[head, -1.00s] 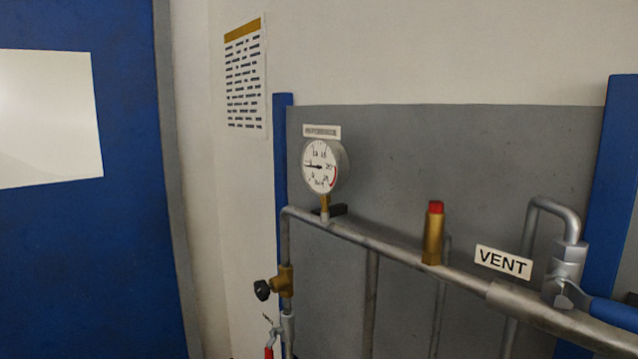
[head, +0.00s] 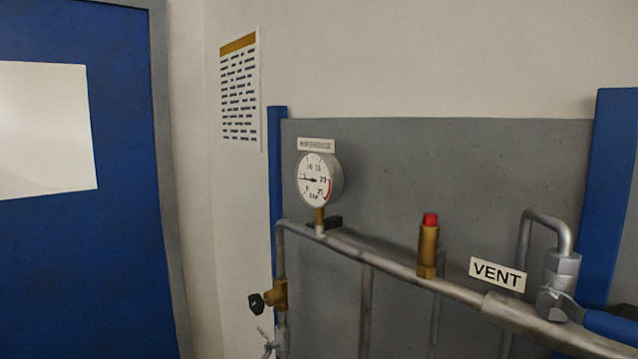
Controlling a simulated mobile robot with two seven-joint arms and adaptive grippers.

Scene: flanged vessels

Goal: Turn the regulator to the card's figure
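A small brass valve body with a black knob (head: 258,302) sits on the left vertical pipe, low in the head view; it may be the regulator. A round white gauge (head: 318,179) stands on a brass stem above the pipe, with a dark needle pointing left and a red band at its right. A small label above the gauge is too blurred to read. A card with an ochre header (head: 239,88) hangs on the wall at the left; its lines are not legible. Neither of my grippers is in view.
A grey panel (head: 450,190) between blue posts backs the pipes. A brass fitting with a red cap (head: 429,245), a VENT sign (head: 497,274) and a blue-handled valve (head: 612,327) lie along the sloping pipe. A blue door (head: 80,270) stands at the left.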

